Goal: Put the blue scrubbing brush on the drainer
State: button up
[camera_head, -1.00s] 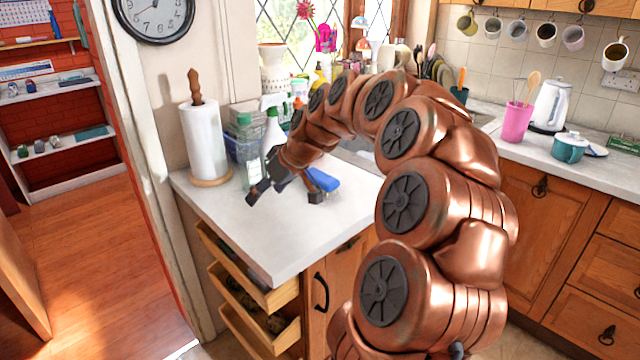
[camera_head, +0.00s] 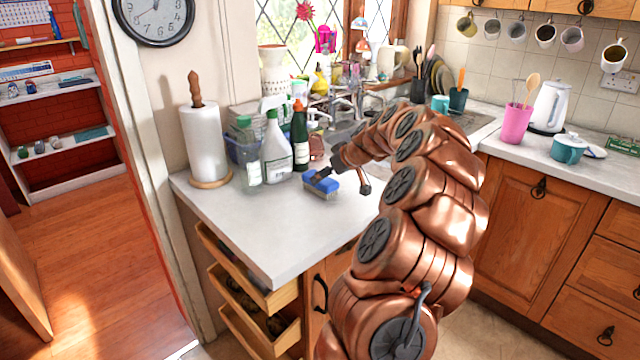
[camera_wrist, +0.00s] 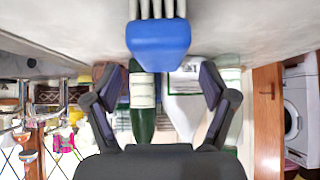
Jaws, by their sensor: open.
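The blue scrubbing brush (camera_head: 318,182) rests bristles down on the near white counter, beside the bottles. In the wrist view, the brush (camera_wrist: 158,42) is at the top middle, with its pale bristles at the upper edge. My gripper (camera_head: 343,182) is by the right side of the brush, low over the counter. In the wrist view, my gripper (camera_wrist: 158,85) is open with nothing between its fingers; the brush appears beyond them. A grey metal sink area (camera_head: 345,133) lies behind, partly hidden by my arm; I cannot clearly make out the drainer's edges.
A white spray bottle (camera_head: 276,150) and a dark green bottle (camera_head: 300,140) stand just behind the brush. A paper towel roll (camera_head: 203,145) stands at the left. The counter's front (camera_head: 270,225) is clear. Drawers (camera_head: 240,265) stand open below it.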

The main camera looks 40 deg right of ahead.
jog(key=p+x, duration=0.1)
jog(key=x, duration=0.3)
jog(key=c, duration=1.4)
jog(key=shift+w+r+b, duration=0.1)
jog(key=shift+r+b, duration=0.45)
jog(key=shift+r, duration=1.25)
jog(key=s+a+b, duration=0.1)
jog(key=s+a, duration=0.1)
jog(key=s, duration=0.3)
jog(key=s+a+r+b, duration=0.1)
jog(key=s+a, duration=0.1)
jog(key=s, duration=0.2)
jog(key=s+a+b, duration=0.1)
jog(key=s+a, duration=0.2)
jog(key=s, duration=0.2)
jog(key=shift+s+r, duration=0.15)
jog(key=shift+s, duration=0.15)
